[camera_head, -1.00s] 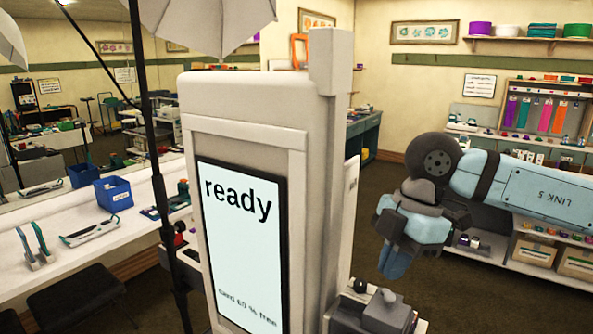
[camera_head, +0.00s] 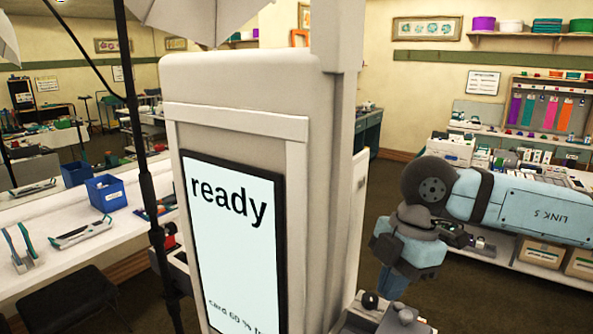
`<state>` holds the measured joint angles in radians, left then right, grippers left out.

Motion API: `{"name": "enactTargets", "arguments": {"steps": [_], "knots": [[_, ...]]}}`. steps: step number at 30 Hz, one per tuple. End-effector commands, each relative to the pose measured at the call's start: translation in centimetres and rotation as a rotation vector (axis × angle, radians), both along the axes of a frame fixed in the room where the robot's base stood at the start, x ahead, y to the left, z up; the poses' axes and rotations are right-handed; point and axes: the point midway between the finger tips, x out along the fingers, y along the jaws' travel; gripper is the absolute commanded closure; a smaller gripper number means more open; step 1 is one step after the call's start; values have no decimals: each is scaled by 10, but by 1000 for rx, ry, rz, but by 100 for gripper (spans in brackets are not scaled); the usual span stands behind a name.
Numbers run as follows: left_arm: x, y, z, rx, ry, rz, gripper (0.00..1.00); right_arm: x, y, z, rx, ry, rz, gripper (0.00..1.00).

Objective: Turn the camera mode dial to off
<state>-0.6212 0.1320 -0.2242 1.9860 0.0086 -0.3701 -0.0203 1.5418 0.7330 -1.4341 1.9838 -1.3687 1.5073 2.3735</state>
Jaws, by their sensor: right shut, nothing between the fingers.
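A tall pale grey booth body (camera_head: 245,85) stands close in front of me. Its lit screen (camera_head: 237,240) reads "ready", with a smaller line about the card beneath. I cannot make out a mode dial or its marks for certain. A small dark round knob (camera_head: 370,300) shows on a grey unit low to the right of the booth. My right gripper (camera_head: 405,256) is shut and empty, beyond and above that unit and apart from the booth. Its fingertips are hard to make out. My left gripper is not in view.
A white counter (camera_head: 75,238) with blue bins (camera_head: 107,192) and tools runs along the left. A dark stand pole (camera_head: 147,170) rises beside the booth. Shelves with boxes (camera_head: 541,252) stand at the right behind my arm. Carpeted floor is open between.

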Motion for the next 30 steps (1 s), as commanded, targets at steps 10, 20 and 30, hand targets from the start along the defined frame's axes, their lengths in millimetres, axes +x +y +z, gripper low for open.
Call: {"name": "enactTargets", "arguments": {"steps": [10,20,30], "knots": [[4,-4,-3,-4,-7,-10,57,-1,0,-12,-3,4,1,100],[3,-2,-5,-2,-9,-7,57,-2,2,-15,-5,9,4,100],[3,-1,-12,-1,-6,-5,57,0,2,-17,-5,10,5,100]]}}
